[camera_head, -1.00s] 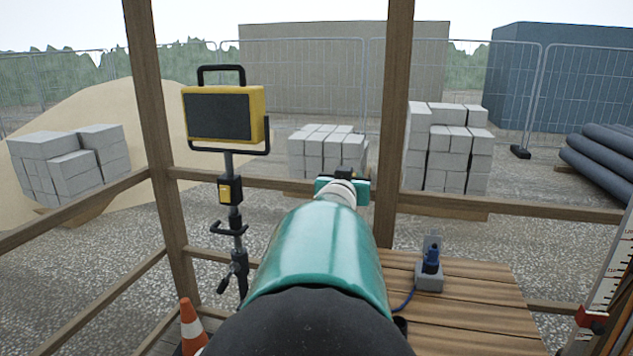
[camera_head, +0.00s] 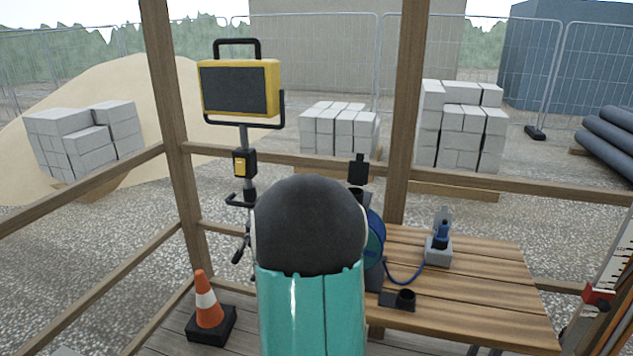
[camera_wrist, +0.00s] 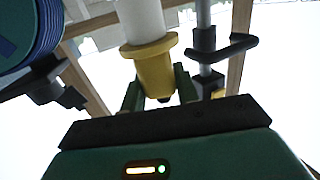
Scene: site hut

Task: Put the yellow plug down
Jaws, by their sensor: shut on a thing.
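The yellow plug (camera_wrist: 155,68) shows in the wrist view, held between the green fingers of my gripper (camera_wrist: 160,95). A white cylinder (camera_wrist: 140,18) runs from its wide collar to the picture's top edge; I cannot tell whether it is part of the plug. In the head view my arm hides both the gripper and the plug. The wooden bench (camera_head: 470,310) stands right of my arm. On it are a grey socket box (camera_head: 438,256) with a blue plug (camera_head: 442,236) upright in it, and a black holder with a round opening (camera_head: 404,299) near the left edge.
A blue cable reel (camera_head: 375,240) stands close beside my arm, its cable running to the socket box; it also shows in the wrist view (camera_wrist: 30,35). A yellow work lamp (camera_head: 238,88) on a stand and a traffic cone (camera_head: 207,302) are at left. The bench's front right is clear.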

